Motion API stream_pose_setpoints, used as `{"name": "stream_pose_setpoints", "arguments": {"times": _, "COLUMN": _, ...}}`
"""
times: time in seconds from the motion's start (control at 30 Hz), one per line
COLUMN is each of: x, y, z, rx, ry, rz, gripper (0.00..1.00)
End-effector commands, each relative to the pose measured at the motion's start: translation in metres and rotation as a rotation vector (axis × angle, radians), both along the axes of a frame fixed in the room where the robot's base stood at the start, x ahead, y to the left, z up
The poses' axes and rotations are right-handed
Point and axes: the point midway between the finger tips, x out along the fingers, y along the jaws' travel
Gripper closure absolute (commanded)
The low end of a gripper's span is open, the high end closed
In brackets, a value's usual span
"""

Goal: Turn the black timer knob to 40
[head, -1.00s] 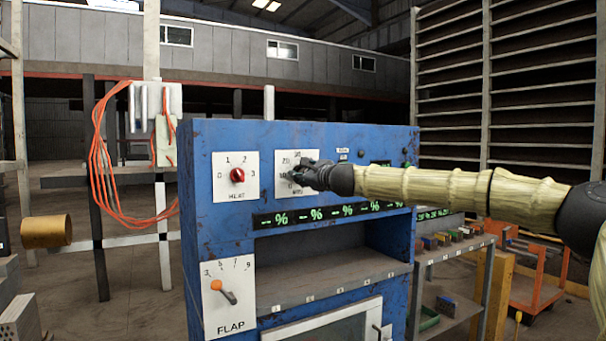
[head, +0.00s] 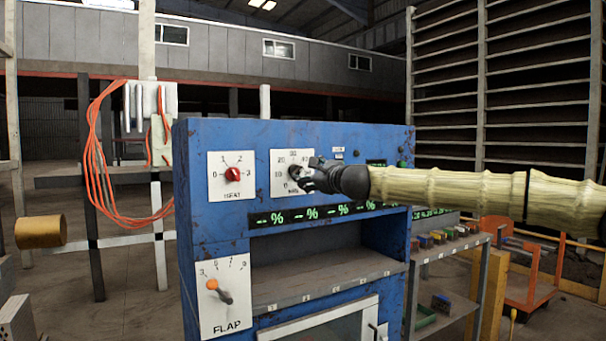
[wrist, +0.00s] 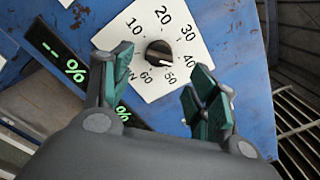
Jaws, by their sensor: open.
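The black timer knob (wrist: 158,54) sits at the middle of a white dial plate (wrist: 140,28) marked 10 to 60, in the wrist view. It has a pale mark on its lower right side, roughly between 40 and 50; I cannot read it exactly. In the head view the dial plate (head: 279,158) is on the blue panel, with the knob partly hidden by my gripper (head: 303,180). My gripper (wrist: 148,82) is open, its green-padded fingers spread either side below the knob in the wrist view. No grip on the knob shows.
The blue machine (head: 225,135) carries a red heat knob (head: 233,174) left of the timer and an orange-tipped flap lever (head: 218,290) below. A display strip (head: 320,213) runs under the dials. A shelf with coloured blocks (head: 440,238) stands right.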

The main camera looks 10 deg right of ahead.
Motion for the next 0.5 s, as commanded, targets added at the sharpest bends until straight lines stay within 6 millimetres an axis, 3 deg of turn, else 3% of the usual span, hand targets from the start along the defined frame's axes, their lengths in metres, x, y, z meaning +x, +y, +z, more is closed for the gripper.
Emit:
{"name": "stream_pose_setpoints", "arguments": {"times": 0.2, "x": -0.034, "y": -0.011, "z": 0.0, "rx": 0.001, "ry": 0.0, "rz": 0.0, "gripper": 0.41}}
{"name": "stream_pose_setpoints", "arguments": {"times": 0.5, "x": -0.053, "y": -0.018, "z": -0.001, "rx": 0.0, "ry": 0.001, "rz": 0.0, "gripper": 0.41}}
